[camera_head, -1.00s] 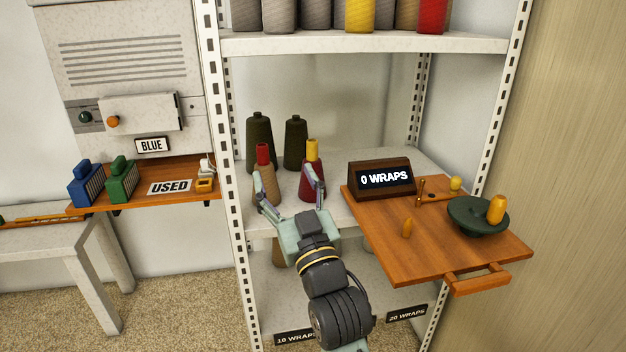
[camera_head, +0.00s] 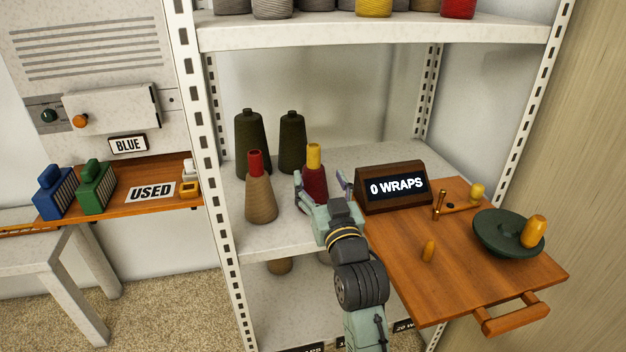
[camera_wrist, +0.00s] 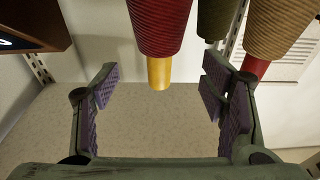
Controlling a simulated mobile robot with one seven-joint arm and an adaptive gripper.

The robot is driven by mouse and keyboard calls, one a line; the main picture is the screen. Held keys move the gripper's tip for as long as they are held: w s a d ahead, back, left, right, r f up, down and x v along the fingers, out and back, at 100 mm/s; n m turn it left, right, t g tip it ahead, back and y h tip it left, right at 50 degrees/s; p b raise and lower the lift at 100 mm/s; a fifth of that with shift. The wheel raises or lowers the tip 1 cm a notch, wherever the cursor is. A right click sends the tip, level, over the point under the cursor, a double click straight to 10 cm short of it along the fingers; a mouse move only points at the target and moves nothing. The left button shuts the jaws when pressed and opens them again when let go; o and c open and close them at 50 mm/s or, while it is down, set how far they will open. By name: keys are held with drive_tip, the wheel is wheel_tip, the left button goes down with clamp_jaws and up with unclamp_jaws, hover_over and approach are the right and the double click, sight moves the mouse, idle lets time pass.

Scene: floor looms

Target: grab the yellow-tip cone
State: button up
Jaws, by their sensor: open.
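The yellow-tip cone (camera_head: 315,180) is wound in dark red thread and stands upright on the middle shelf. Its yellow tip shows above my gripper in the head view. In the wrist view the cone (camera_wrist: 160,30) hangs upside down in the picture, its yellow tip pointing between my fingers. My gripper (camera_head: 322,184) is open and empty, in front of the cone. In the wrist view the purple-padded fingers (camera_wrist: 160,92) stand wide apart, one to each side of the tip, with no contact seen. The cone's lower part is partly hidden by my gripper in the head view.
A tan cone with a red tip (camera_head: 260,193) stands close left. Two dark green cones (camera_head: 291,145) stand behind. The "0 WRAPS" display (camera_head: 394,188) sits close right on a wooden board (camera_head: 455,285) with a green dish (camera_head: 500,236). A shelf (camera_head: 380,35) spans above.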

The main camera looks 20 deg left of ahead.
sight(315, 165)
drive_tip(key=p+x, duration=0.1)
drive_tip(key=x, duration=0.1)
drive_tip(key=p+x, duration=0.1)
drive_tip(key=x, duration=0.1)
drive_tip(key=p+x, duration=0.1)
drive_tip(key=x, duration=0.1)
drive_tip(key=shift+r, duration=0.3)
drive_tip(key=shift+w+a+f, duration=0.15)
drive_tip(key=shift+w, duration=0.05)
clamp_jaws()
idle(0.4)
